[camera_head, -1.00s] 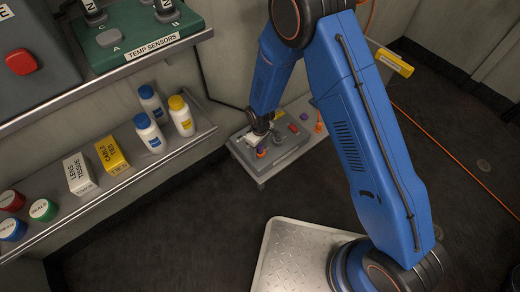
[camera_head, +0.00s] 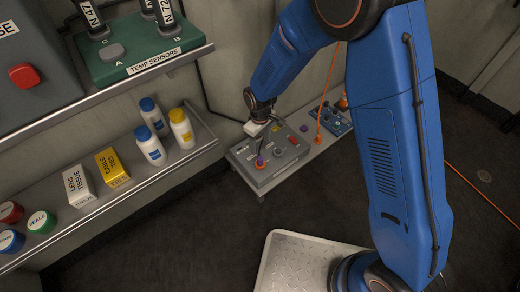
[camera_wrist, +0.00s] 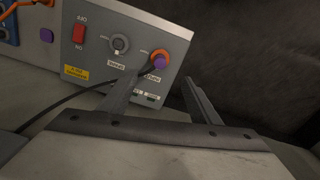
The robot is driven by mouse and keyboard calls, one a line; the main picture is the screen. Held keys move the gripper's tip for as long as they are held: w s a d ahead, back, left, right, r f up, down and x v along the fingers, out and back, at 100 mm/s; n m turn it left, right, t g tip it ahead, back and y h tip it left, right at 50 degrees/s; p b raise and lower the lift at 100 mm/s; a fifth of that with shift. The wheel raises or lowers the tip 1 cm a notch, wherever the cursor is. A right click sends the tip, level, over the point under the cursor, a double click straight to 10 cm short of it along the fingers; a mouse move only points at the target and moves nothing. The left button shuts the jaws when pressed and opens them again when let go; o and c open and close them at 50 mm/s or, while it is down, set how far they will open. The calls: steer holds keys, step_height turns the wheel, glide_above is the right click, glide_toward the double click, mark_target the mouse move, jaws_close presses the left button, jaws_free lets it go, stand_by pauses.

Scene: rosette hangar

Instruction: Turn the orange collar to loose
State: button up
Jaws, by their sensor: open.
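The orange collar (camera_wrist: 159,54) sits around a purple plug (camera_wrist: 160,63) on a grey panel box (camera_wrist: 92,60). In the head view the collar (camera_head: 260,167) is at the near left of the box, with the purple plug on it. A dark cable runs from the plug. My gripper (camera_wrist: 164,80) is open and empty. In the wrist view its fingers lie below the collar, one to each side, and do not grip it. In the head view my gripper (camera_head: 255,127) hangs above the box, apart from it. The small labels beside the collar are too small to read surely.
The box also bears a grey round knob (camera_wrist: 121,44) and a red switch (camera_wrist: 79,33). A blue panel (camera_head: 333,119) with an orange cable stands right of it. A wall shelf (camera_head: 178,168) with bottles and boxes is to the left. The floor to the right is open.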

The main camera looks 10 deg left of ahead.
steer(key=shift+r, duration=1.45)
steer(key=d+r+m+t+y, duration=0.15)
steer(key=d+r+m, duration=0.45)
steer(key=d+r, duration=1.8)
steer(key=s+d+r+m+t, duration=0.25)
steer(key=s+d+r, duration=0.6)
steer(key=d, duration=0.45)
steer(key=s+d+r+m+h, duration=0.1)
steer(key=s+d+m, duration=0.3)
steer(key=s+d, duration=0.3)
steer(key=s, duration=0.5)
steer(key=shift+s+d+r+t, duration=0.2)
steer(key=shift+s+r+t, duration=0.1)
steer(key=shift+s+t, duration=0.1)
steer(key=shift+h, duration=0.25)
